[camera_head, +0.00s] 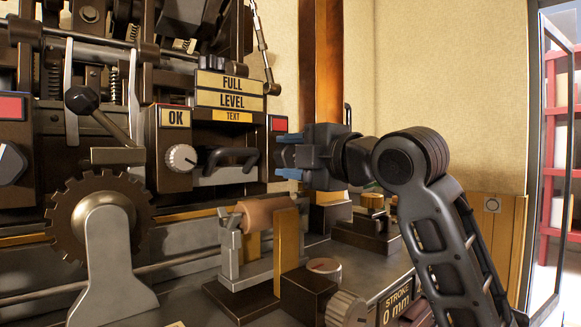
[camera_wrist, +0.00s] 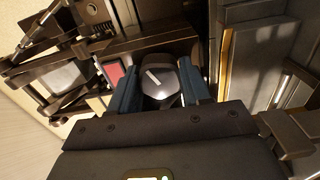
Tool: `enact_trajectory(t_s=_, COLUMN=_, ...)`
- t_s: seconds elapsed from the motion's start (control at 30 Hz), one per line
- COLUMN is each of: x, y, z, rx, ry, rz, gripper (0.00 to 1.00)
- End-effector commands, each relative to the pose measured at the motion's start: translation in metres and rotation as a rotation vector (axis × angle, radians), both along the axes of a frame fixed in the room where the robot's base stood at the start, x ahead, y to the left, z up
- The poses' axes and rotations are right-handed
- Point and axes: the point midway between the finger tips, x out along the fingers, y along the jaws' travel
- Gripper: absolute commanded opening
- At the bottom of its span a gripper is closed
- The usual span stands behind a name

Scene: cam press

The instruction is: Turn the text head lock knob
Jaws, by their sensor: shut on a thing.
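In the wrist view, a dark faceted knob (camera_wrist: 162,88) with a white pointer line sits between my gripper's two blue fingers (camera_wrist: 160,78). The fingers are shut on its sides. In the head view, my gripper (camera_head: 286,156) reaches left to the right side of the press, just below a red label (camera_head: 279,123). The held knob is hidden there. Which knob is named text head lock cannot be read. The text head block with FULL, LEVEL and TEXT plates (camera_head: 230,100) is left of the gripper.
A pale dial (camera_head: 181,158) sits below the OK plate, beside a black handle (camera_head: 232,157). Another dark knob (camera_head: 10,163) is at the far left. A brown roller (camera_head: 266,212), a stroke dial (camera_head: 345,308) and a toothed wheel (camera_head: 98,215) stand lower down. A wooden post (camera_head: 322,60) rises behind.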

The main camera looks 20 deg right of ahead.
Motion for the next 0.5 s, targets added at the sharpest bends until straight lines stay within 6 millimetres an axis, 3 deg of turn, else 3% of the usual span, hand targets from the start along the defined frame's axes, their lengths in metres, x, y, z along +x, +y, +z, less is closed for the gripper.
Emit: enact_trajectory(t_s=0.5, x=-0.0004, y=0.0018, z=-0.0024, rx=-0.211, ry=-0.066, rz=0.004, gripper=0.17)
